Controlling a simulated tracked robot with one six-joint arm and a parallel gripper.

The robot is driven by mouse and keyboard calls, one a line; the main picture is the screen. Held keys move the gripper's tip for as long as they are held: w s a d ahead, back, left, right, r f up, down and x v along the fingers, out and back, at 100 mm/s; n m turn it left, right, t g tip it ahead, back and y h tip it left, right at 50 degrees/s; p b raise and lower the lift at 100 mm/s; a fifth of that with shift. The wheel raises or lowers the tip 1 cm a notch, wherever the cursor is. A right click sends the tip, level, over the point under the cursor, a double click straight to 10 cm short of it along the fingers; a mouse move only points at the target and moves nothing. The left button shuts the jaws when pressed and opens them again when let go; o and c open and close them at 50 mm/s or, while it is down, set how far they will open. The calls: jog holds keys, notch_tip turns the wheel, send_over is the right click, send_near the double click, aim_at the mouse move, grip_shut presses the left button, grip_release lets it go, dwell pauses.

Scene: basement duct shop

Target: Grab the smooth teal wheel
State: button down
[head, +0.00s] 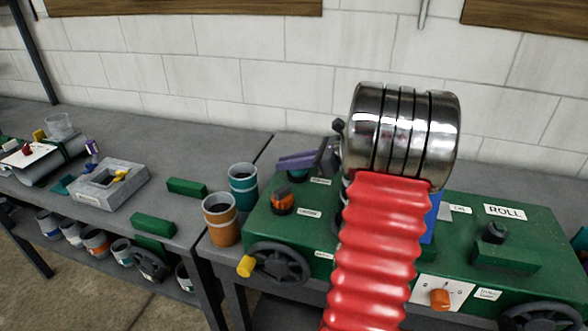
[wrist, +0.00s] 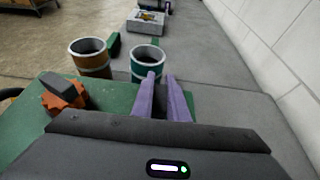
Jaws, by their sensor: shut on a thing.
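The smooth teal wheel (head: 296,175) shows as a small dark teal piece on the green machine, just under my purple fingers in the head view. Most of it is hidden by my gripper (head: 284,162). In the wrist view my two purple fingers (wrist: 162,76) point away from the camera with a narrow gap between them. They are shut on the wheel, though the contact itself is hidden. The wheel cannot be made out in the wrist view.
An orange ribbed knob (head: 283,201) and a dark handwheel (head: 279,264) are on the green machine (head: 460,219). A teal cup (head: 243,187) and an orange cup (head: 220,220) stand left of my gripper. A grey block (head: 108,184) lies on the left bench.

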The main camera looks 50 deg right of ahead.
aim_at(288, 172)
jog(key=shift+s+f, duration=0.1)
jog(key=shift+f, duration=0.15)
notch_tip(288, 172, up, 10)
dwell(0.4)
dwell(0.4)
